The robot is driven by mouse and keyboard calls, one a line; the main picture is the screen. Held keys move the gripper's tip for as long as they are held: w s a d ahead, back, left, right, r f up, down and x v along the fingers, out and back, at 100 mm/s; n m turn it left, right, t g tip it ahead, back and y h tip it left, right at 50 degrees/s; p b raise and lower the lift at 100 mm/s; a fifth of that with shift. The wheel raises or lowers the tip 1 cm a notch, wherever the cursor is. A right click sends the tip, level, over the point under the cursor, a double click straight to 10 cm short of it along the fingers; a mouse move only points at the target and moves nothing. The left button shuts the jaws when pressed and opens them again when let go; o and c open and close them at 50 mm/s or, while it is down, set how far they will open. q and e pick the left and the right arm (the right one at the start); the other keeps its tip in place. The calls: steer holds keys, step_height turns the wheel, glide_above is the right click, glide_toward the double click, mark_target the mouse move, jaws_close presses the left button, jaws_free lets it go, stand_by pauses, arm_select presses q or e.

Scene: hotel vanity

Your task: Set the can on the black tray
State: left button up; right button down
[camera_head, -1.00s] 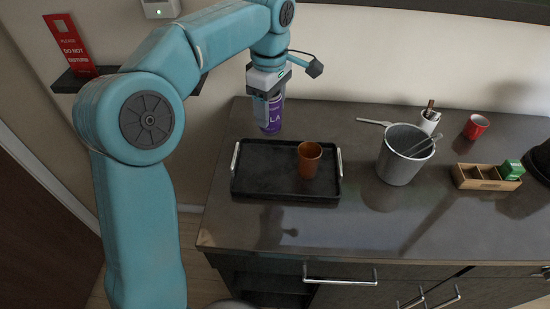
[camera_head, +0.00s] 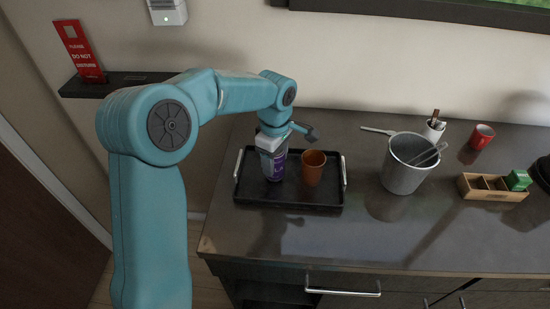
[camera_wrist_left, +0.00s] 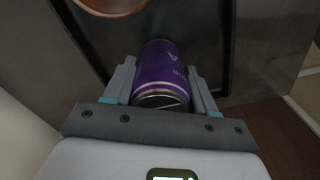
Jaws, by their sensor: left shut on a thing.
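The purple can (camera_head: 275,168) is upright between the fingers of my left gripper (camera_head: 273,160), which is shut on it. It is over the left part of the black tray (camera_head: 290,205), with its bottom at or very near the tray floor; I cannot tell if it touches. In the left wrist view the can (camera_wrist_left: 161,70) sits between both fingers of the left gripper (camera_wrist_left: 160,85), with the dark tray (camera_wrist_left: 205,45) beyond it. An orange-brown cup (camera_head: 313,168) stands on the tray just right of the can. My right gripper is not in view.
A grey ice bucket (camera_head: 403,176) with tongs stands right of the tray. The counter in front of the tray is clear.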

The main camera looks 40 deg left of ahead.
arm_select(q)
steer(key=shift+f, duration=0.15)
steer(key=o, duration=1.2)
step_height(320, 180, up, 12)
steer(key=shift+r, duration=0.25)
steer(key=shift+s, duration=0.1)
